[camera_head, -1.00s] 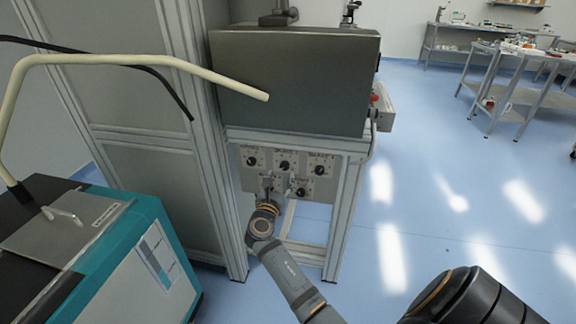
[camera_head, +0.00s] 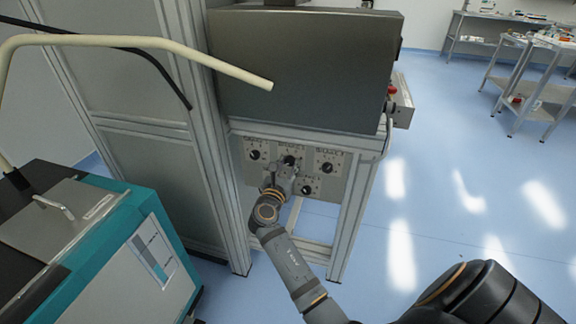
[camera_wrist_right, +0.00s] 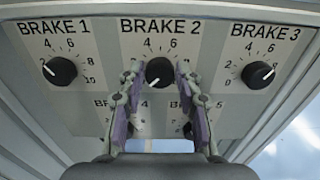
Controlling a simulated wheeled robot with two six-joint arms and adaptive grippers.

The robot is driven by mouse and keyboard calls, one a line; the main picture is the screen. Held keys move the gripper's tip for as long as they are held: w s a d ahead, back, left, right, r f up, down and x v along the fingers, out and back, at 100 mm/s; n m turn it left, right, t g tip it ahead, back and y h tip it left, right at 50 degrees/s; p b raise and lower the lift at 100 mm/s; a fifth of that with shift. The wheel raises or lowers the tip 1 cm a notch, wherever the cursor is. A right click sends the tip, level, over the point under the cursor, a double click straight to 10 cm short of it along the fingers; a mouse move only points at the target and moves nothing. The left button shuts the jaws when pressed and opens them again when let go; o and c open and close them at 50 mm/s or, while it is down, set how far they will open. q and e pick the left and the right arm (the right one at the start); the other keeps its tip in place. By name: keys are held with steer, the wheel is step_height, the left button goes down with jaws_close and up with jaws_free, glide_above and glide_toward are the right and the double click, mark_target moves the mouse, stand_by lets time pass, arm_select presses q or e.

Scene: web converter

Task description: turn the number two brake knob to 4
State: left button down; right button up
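The number two brake knob (camera_wrist_right: 158,72) is black and round, under the label BRAKE 2 in the right wrist view. Its small white mark is at the lower left, and 4 and 6 are printed above it. In the head view the knob (camera_head: 289,160) is in the upper row of the panel. My right gripper (camera_wrist_right: 158,70) is open, with one finger on each side of this knob. I cannot tell whether the fingers touch it. In the head view my right gripper (camera_head: 284,176) is at the panel. My left gripper is not in view.
The BRAKE 1 knob (camera_wrist_right: 60,71) is on the left and the BRAKE 3 knob (camera_wrist_right: 257,75) on the right. Lower knobs are partly hidden behind the fingers. A cabinet frame post (camera_head: 353,215) stands right of the panel. A teal machine (camera_head: 105,250) stands at left.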

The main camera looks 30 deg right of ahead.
jaws_close()
